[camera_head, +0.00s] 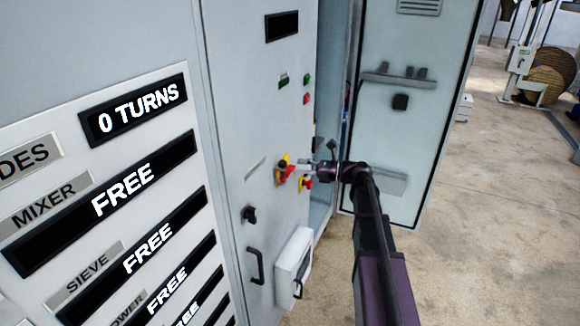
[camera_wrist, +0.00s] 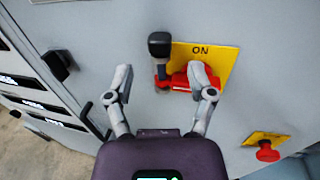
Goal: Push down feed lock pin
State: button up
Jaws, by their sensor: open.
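My gripper (camera_wrist: 163,80) is open and empty in the wrist view. Its fingers are spread in front of a red rotary switch (camera_wrist: 178,83) on a yellow plate (camera_wrist: 221,60) marked ON. A black-tipped handle or pin (camera_wrist: 159,45) stands out at the switch's left, between the finger lines and just above the tips. I cannot tell whether this is the feed lock pin; no label names it. The right fingertip overlaps the red part; contact is unclear. In the head view my gripper (camera_head: 309,171) points left at the same yellow-and-red switch (camera_head: 283,173).
A red button (camera_wrist: 267,152) on a yellow plate is at lower right. A black knob (camera_wrist: 57,66) and a black door handle (camera_head: 256,266) are on the cabinet. An open cabinet door (camera_head: 408,125) stands behind my arm.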

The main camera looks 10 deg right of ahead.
jog(key=v, duration=0.6)
jog(key=shift+s+d, duration=0.2)
jog(key=shift+d, duration=0.15)
jog(key=s+a+f+n+g+h, duration=0.5)
jog(key=s+a+f+n+h, duration=0.2)
jog(key=s+a+f+n, duration=0.4)
jog(key=s+d+f+n+g+h, duration=0.2)
jog(key=s+f+n+h, duration=0.5)
jog(key=s+n+h, duration=0.2)
jog(key=shift+s+f+n+h, duration=0.3)
jog(key=shift+s+n, duration=0.1)
jog(key=shift+n, duration=0.9)
jog(key=shift+d, duration=0.1)
dwell(0.9)
